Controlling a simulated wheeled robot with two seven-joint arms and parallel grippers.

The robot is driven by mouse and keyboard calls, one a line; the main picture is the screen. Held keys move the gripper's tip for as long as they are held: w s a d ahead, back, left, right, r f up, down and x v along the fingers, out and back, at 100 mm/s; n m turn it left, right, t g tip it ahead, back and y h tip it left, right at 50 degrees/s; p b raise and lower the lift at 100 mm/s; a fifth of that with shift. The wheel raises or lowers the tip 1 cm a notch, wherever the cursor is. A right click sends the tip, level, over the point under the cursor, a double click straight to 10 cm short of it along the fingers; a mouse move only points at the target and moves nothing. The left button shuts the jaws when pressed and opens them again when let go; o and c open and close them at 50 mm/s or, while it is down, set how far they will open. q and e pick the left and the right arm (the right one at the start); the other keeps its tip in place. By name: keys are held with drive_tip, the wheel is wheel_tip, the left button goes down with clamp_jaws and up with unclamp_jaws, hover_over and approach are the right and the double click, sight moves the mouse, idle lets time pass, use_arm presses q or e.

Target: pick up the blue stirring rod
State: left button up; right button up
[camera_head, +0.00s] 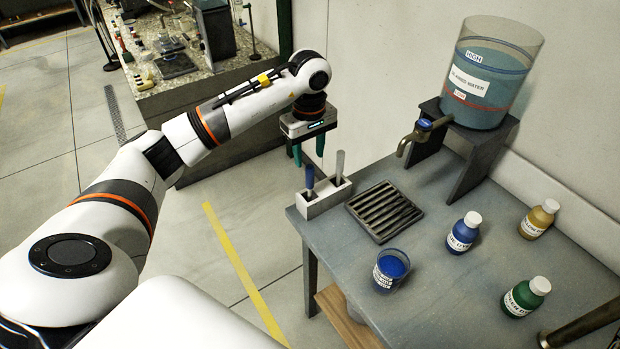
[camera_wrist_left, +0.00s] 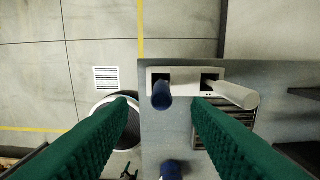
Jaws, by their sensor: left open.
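The blue stirring rod (camera_head: 310,178) stands upright in the left slot of a small white holder (camera_head: 326,200) at the table's far left corner. In the left wrist view, the rod (camera_wrist_left: 162,96) shows end-on between the fingers, with the holder (camera_wrist_left: 187,72) around its base. A pale rod (camera_head: 340,165) stands in the other slot and leans right in the wrist view (camera_wrist_left: 235,93). My left gripper (camera_head: 308,158), with green fingers, is open and empty, pointing down just above the blue rod. No contact with the rod shows. My right gripper is not in view.
A black drain grate (camera_head: 384,211) lies right of the holder on the grey table (camera_head: 440,285). A beaker of blue (camera_head: 391,268) and several labelled bottles (camera_head: 464,232) stand nearer. A water tank (camera_head: 490,75) with a tap (camera_head: 423,128) stands on a raised stand.

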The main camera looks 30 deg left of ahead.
sight(310, 187)
use_arm(q)
wheel_tip(310, 187, down, 3)
drive_tip(key=shift+f+p, duration=0.15)
drive_tip(key=shift+p, duration=0.25)
drive_tip(key=f+p, duration=0.1)
drive_tip(key=f, duration=0.1)
drive_tip(key=f+p, duration=0.2)
drive_tip(key=shift+d+f, duration=0.2)
drive_tip(key=shift+f, duration=0.5)
clamp_jaws()
